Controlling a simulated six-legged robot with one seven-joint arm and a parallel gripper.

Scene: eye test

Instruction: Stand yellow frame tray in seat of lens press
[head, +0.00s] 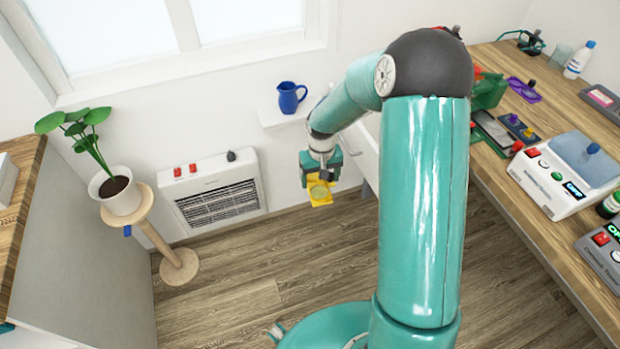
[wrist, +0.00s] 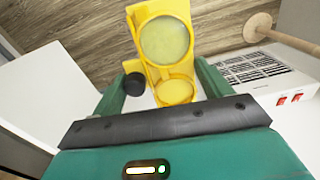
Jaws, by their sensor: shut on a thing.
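The yellow frame tray (head: 320,196) is in my gripper (head: 318,178), held in the air in front of the wall beside the white heater. In the wrist view the tray (wrist: 178,72) lies between my two green fingers, and my gripper (wrist: 160,80) is shut on it. The tray shows a large round pale-green lens area and a smaller yellow ring nearer the palm. A black knob (wrist: 134,84) shows at its left side. I cannot tell for certain which thing is the lens press; a green device (head: 488,92) on the right bench is partly hidden by my arm.
The wooden bench (head: 545,105) on the right carries a white machine (head: 567,175), a purple tray (head: 524,90), a bottle (head: 579,60) and other devices. A blue jug (head: 291,97) stands on a small wall shelf. A plant stand (head: 178,264) is at left. Open floor lies between.

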